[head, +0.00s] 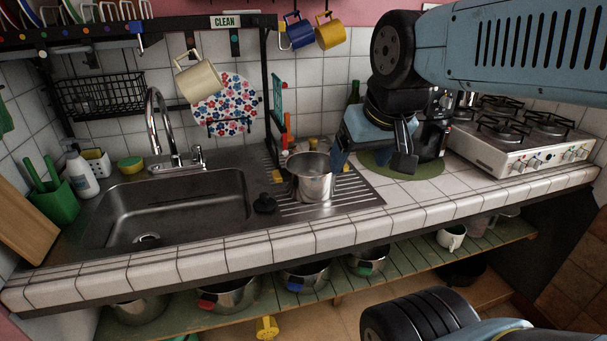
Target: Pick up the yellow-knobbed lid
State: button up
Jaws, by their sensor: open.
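I cannot make out a lid with a yellow knob for certain. A small yellow spot (277,176) shows at the left side of the steel pot (312,182), too small to identify. The pot stands upright on the ridged drainboard, right of the sink. My gripper (373,158) is open and empty, fingers pointing down, above the counter to the right of the pot. One finger looks close to the pot's right rim in the picture; I cannot tell the gap. Steel pots with red (207,304), blue (295,284) and green (365,267) handle parts sit on the lower shelf.
The sink (170,212) is left of the drainboard, with a black plug-like piece (264,204) between. A stove (522,140) stands right, and a green round mat (385,165) lies below my gripper. Mugs hang above. A yellow object (267,328) shows below the shelf. The front counter edge is clear.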

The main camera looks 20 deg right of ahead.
aim_at(313, 144)
jog(key=k, duration=1.3)
jog(key=z, duration=0.4)
jog(key=i, duration=1.7)
jog(key=u, duration=0.4)
